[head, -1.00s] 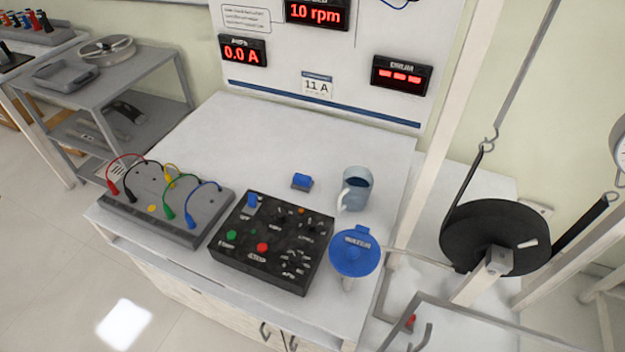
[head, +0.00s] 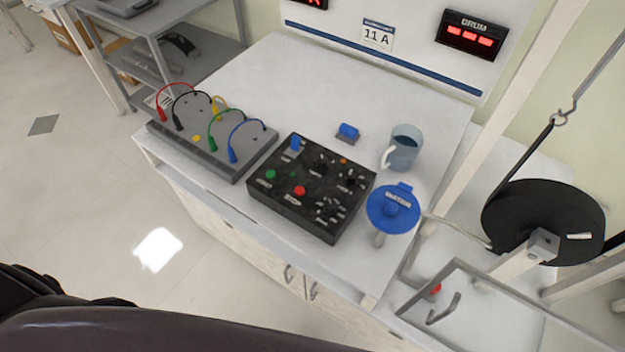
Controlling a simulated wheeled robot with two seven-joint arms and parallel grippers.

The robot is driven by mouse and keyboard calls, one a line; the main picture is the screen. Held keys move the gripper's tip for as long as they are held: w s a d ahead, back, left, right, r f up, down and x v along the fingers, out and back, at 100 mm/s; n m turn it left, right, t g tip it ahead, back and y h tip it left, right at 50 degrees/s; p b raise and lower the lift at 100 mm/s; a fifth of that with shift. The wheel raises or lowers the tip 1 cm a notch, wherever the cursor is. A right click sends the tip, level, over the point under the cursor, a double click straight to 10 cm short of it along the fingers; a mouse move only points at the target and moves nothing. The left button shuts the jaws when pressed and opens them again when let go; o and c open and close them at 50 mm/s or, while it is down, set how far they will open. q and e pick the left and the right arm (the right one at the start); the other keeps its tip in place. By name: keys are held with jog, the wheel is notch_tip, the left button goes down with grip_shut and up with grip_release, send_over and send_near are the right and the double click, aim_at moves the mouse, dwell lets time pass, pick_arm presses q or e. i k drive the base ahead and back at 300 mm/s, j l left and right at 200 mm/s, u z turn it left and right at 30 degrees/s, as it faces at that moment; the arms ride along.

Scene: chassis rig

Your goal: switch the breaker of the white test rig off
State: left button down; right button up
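The white test rig (head: 330,75) is a white bench with a back panel. On it lies a black control box (head: 262,196) with a green button (head: 270,174), a red button (head: 299,190) and several black knobs. Neither of my grippers is in view. A dark rounded part along the bottom left edge looks like my own body.
A grey board with coloured cables (head: 212,150) lies left of the box. A small blue part (head: 348,131), a blue-grey mug (head: 404,152) and a blue round-topped item (head: 393,208) are behind and right. A black drum (head: 530,220) stands at far right. Floor is clear at left.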

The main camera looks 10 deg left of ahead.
aim_at(296, 142)
jog(key=i+j+z, duration=0.15)
jog(key=j+z, duration=0.2)
jog(key=j, duration=0.55)
jog(key=j+z, duration=0.35)
jog(key=j, duration=0.55)
jog(key=j+z, duration=0.35)
jog(key=j, duration=0.6)
